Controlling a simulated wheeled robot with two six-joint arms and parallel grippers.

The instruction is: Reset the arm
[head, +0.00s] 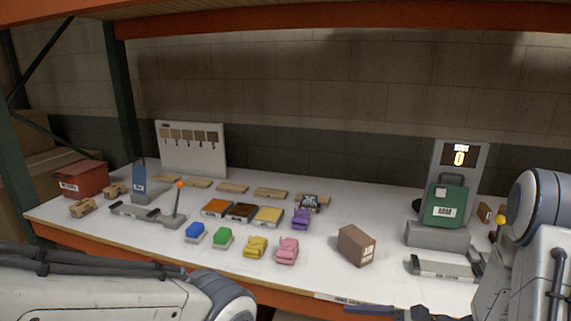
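My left arm (120,290) crosses the bottom left corner, and its gripper is out of the picture. My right arm (535,230) fills the right edge, in front of the right end of the table. A dark blue and black part (385,311) at the bottom edge, right of centre, looks like a piece of my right gripper. It is cut off, so I cannot tell whether it is open or shut. Nothing shows as held by either arm.
A lever with an orange knob (180,184) stands left. A green case (444,204) stands at a display (459,157). An orange beam (350,18) runs overhead.

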